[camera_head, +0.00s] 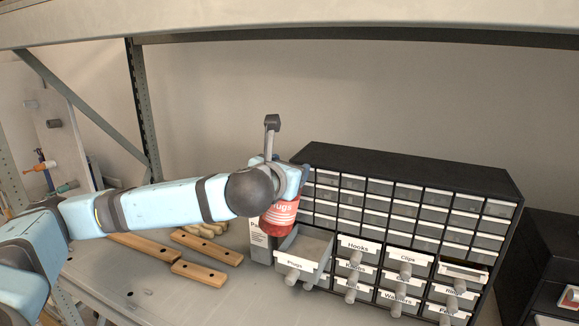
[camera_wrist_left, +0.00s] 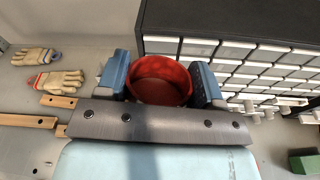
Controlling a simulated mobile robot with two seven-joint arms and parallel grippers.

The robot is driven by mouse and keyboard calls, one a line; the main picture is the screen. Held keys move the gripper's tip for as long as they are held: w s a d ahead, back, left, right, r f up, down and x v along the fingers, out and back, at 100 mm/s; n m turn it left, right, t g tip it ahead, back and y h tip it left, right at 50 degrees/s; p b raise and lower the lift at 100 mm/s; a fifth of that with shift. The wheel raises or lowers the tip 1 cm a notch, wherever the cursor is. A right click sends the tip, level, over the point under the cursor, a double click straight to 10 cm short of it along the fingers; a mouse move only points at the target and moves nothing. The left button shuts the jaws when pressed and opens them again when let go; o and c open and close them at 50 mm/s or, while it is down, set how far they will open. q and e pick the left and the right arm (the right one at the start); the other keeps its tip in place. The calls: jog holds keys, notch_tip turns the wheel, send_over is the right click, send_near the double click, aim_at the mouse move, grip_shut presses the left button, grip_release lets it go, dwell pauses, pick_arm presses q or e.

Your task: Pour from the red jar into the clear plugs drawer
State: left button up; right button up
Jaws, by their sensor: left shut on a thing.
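The red jar (camera_head: 279,218), with a label ending in "lugs", hangs from my left gripper (camera_head: 284,182) above the left side of the open plugs drawer (camera_head: 309,243). In the left wrist view the red jar (camera_wrist_left: 161,80) shows its open round mouth, between the two blue fingers of my left gripper (camera_wrist_left: 162,84), which is shut on it. I cannot tell whether anything is in the jar. The clear drawer is pulled out, with a "Plugs" label on its front. Its visible inside looks grey. My right gripper is not in view.
A black drawer cabinet (camera_head: 410,165) stands behind, with labelled drawers such as Hooks (camera_head: 358,245) and Clips (camera_head: 407,258). A green block (camera_wrist_left: 304,163) sits at right.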

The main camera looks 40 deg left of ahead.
pick_arm(q)
jog(key=shift+f, duration=0.45)
notch_tip(320, 180, down, 6)
jog(key=m+g, duration=0.2)
jog(key=g, duration=0.1)
jog(key=shift+w+f, duration=0.15)
jog(key=shift+f, duration=0.1)
jog(key=shift+f+p, duration=0.3)
jog(key=shift+p, duration=0.05)
jog(key=shift+r+p, duration=0.1)
jog(key=shift+p, duration=0.25)
jog(key=shift+m+p, duration=0.3)
jog(key=shift+p, duration=0.2)
jog(key=shift+g, duration=0.3)
jog(key=shift+d, duration=0.1)
dwell(0.8)
